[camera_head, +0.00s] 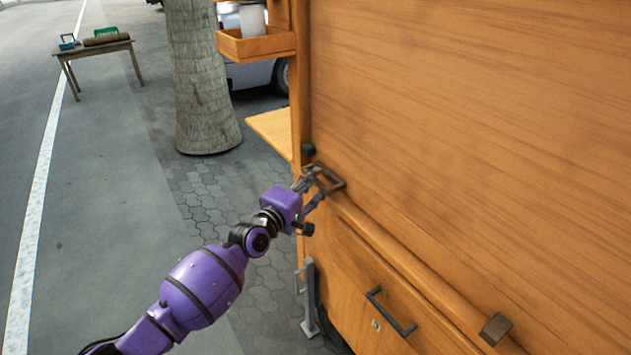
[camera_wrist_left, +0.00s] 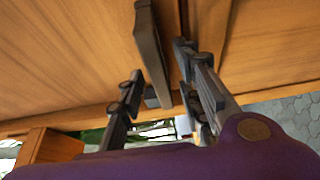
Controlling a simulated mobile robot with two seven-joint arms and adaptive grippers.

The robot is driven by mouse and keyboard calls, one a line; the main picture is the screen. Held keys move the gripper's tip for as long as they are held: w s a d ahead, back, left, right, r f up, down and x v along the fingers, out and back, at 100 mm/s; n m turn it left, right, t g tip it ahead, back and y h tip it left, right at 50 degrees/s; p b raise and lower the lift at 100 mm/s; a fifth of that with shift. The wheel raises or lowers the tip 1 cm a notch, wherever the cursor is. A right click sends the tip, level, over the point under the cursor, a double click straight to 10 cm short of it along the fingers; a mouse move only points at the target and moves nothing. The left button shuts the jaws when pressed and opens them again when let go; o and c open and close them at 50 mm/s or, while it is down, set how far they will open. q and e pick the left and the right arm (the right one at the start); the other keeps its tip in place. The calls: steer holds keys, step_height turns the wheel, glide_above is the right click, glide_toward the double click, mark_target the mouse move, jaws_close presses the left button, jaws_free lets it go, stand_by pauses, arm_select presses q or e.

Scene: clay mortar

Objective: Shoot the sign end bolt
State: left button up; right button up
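A dark metal loop-shaped fitting (camera_head: 336,186), which looks like the bolt's handle, is at the far end of the wooden rail on the cart. My left gripper (camera_head: 309,192) is right at this fitting. In the left wrist view, its two fingers (camera_wrist_left: 158,64) stand apart, with a dark metal bar (camera_wrist_left: 150,45) reaching between them. The bar looks closer to the right finger; I cannot tell whether either finger touches it. The bolt's sliding part is not clear to see. My right gripper is not in view.
The cart's large wooden panel (camera_head: 480,120) fills the right side. Below the rail (camera_head: 400,260) is a drawer handle (camera_head: 390,312); a dark block (camera_head: 495,329) sits on the near rail end. A wooden tray (camera_head: 255,45) hangs beyond. Paving left of the cart is clear, up to a tree trunk (camera_head: 200,80).

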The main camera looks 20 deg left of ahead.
arm_select(q)
steer(key=shift+w+d, duration=0.15)
steer(key=shift+w, duration=0.3)
steer(key=shift+c, duration=0.3)
jaws_close()
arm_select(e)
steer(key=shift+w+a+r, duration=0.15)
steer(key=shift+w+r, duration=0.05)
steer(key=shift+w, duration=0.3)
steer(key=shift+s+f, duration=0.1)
